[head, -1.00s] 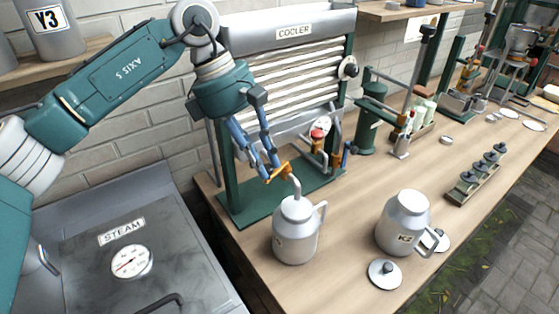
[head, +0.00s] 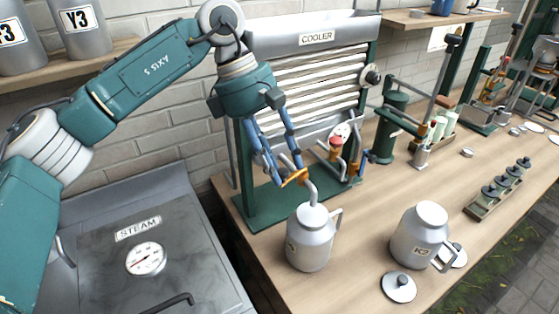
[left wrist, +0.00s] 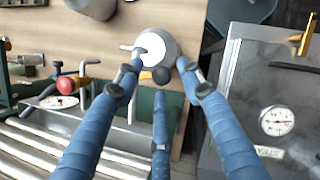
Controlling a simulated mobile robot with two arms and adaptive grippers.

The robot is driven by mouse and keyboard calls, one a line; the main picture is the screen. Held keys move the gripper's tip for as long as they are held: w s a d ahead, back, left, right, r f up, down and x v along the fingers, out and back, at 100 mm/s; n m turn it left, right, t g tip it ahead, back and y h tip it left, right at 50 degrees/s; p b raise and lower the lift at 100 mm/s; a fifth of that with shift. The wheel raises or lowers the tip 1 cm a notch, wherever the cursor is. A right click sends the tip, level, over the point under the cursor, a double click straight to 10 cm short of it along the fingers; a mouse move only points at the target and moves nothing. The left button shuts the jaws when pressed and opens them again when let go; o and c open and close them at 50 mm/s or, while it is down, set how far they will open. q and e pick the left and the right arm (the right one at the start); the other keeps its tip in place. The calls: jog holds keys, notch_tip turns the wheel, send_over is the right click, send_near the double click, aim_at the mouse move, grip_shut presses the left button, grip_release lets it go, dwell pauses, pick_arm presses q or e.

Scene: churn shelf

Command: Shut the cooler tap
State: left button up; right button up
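The cooler (head: 318,75) is a ribbed metal unit on a green stand, labelled COOLER. Its tap has an orange handle (head: 295,178) low at the front. My right gripper is not in view.
A red-knobbed valve (head: 335,143) stands right of the tap. A second can (head: 420,238) and a loose lid (head: 398,287) are on the bench (head: 365,225). A steam unit with a gauge (head: 146,259) fills the lower left. A green pump (head: 388,130) stands farther right.

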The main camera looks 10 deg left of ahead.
pick_arm(q)
jog(key=v, duration=1.2)
